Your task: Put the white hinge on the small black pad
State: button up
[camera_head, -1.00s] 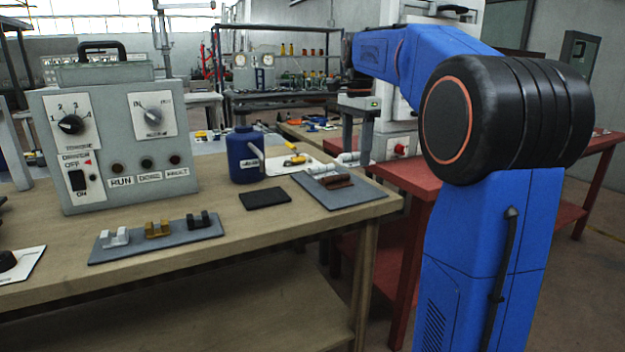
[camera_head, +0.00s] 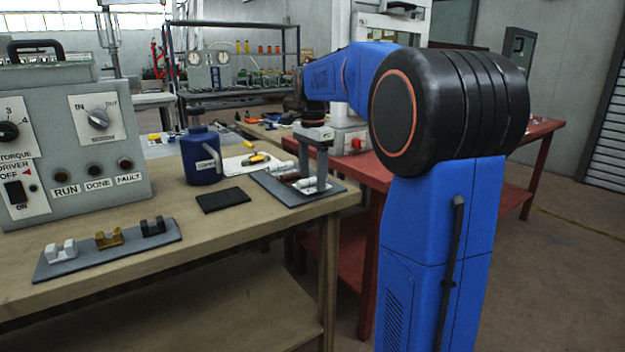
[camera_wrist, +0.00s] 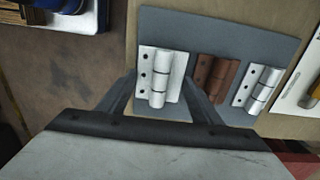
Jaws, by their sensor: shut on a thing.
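A white hinge (camera_wrist: 158,78) lies on a grey mat (camera_wrist: 235,35), between the fingers of my gripper (camera_wrist: 161,84) in the wrist view. My gripper is shut on this hinge. In the head view my gripper (camera_head: 312,183) reaches down to the near right part of the grey mat (camera_head: 268,184), and the held white hinge (camera_head: 308,184) shows at its fingertips. A second white hinge (camera_wrist: 257,88) and a brown hinge (camera_wrist: 210,77) lie beside it on the mat. The small black pad (camera_head: 223,200) lies bare on the wooden bench, left of the mat.
A blue bottle (camera_head: 201,155) stands behind the black pad. A grey control box (camera_head: 75,145) stands at the left. A grey strip (camera_head: 110,250) with white, gold and black blocks lies at the front.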

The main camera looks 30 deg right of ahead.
aim_at(313, 178)
jog(key=shift+f, duration=0.45)
jog(key=shift+f, duration=0.25)
jog(key=o, duration=1.1)
jog(key=shift+r, duration=0.1)
notch_tip(313, 178, up, 17)
jog(key=shift+s+r, duration=0.15)
